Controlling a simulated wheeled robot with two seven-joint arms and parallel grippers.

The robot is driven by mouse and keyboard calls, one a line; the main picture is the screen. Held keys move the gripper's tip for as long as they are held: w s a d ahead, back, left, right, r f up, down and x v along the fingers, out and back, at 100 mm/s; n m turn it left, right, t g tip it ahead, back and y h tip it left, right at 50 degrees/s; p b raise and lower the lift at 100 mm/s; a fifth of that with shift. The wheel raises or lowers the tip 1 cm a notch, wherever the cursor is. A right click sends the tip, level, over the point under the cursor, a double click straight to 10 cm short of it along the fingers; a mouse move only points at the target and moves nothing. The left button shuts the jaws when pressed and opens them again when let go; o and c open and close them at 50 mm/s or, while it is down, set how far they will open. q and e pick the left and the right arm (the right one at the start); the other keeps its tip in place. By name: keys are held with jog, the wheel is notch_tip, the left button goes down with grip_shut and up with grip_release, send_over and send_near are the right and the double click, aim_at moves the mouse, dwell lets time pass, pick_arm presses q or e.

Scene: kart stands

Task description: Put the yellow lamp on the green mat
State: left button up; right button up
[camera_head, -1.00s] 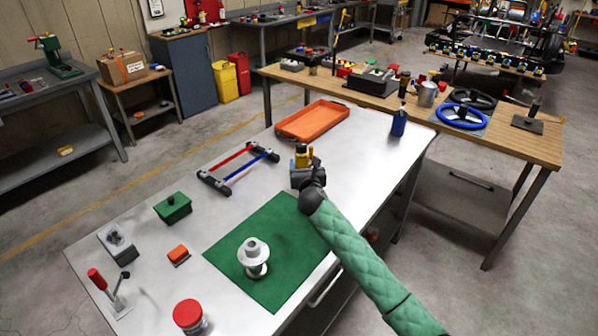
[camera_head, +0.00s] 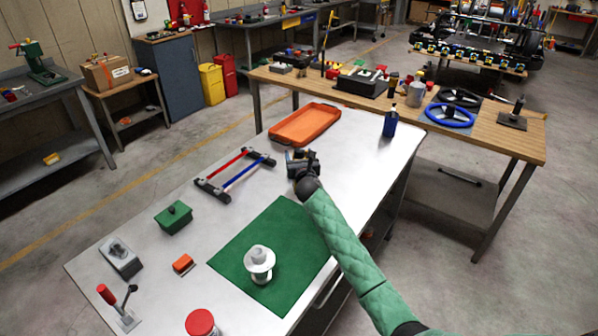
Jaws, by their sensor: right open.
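The green mat (camera_head: 232,247) lies on the near metal table, with a white spool-like piece (camera_head: 260,262) standing on it. My right gripper (camera_head: 299,158) is open above the table, beyond the mat's far corner and near the orange tray. No yellow lamp shows clearly now; the gripper may hide it. My left gripper is not in view.
On the metal table (camera_head: 350,150) are an orange tray (camera_head: 272,135), a red-and-blue rod frame (camera_head: 219,192), a green box (camera_head: 173,219), an orange block (camera_head: 183,264), a red-lidded jar (camera_head: 201,323) and a blue bottle (camera_head: 390,122). A wooden bench (camera_head: 300,82) stands behind.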

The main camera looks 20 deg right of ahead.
jog(key=shift+w+d, duration=0.15)
jog(key=shift+w, duration=0.85)
grip_shut()
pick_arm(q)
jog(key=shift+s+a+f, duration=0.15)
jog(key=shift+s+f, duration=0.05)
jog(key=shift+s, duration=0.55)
